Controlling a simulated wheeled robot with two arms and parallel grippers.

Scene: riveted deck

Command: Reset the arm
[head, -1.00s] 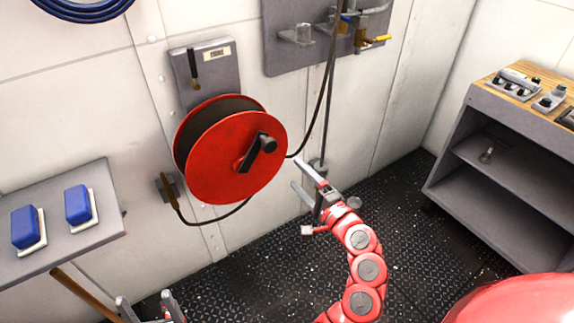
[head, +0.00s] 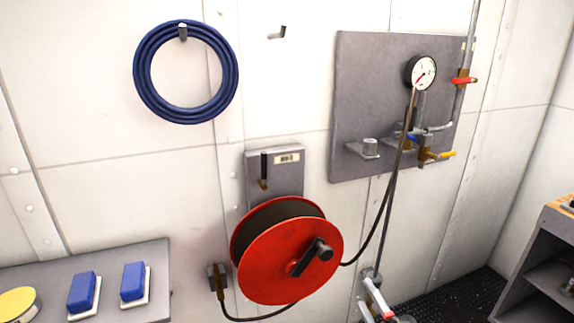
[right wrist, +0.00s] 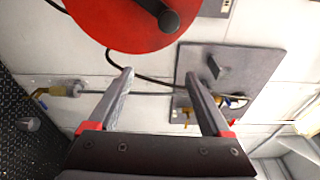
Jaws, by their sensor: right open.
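My right gripper (head: 378,302) shows at the bottom edge of the head view, below and right of the red hose reel (head: 288,262). In the right wrist view its two fingers (right wrist: 160,95) are spread apart with nothing between them. The reel also shows at the top of that view (right wrist: 125,18), beyond the fingertips. My left gripper is outside both current views.
A grey wall panel (head: 360,115) carries a gauge (head: 421,73) and valves. A blue hose coil (head: 140,78) hangs at upper left. A dark cabinet (head: 545,262) stands right. Dark floor (head: 470,301) shows between.

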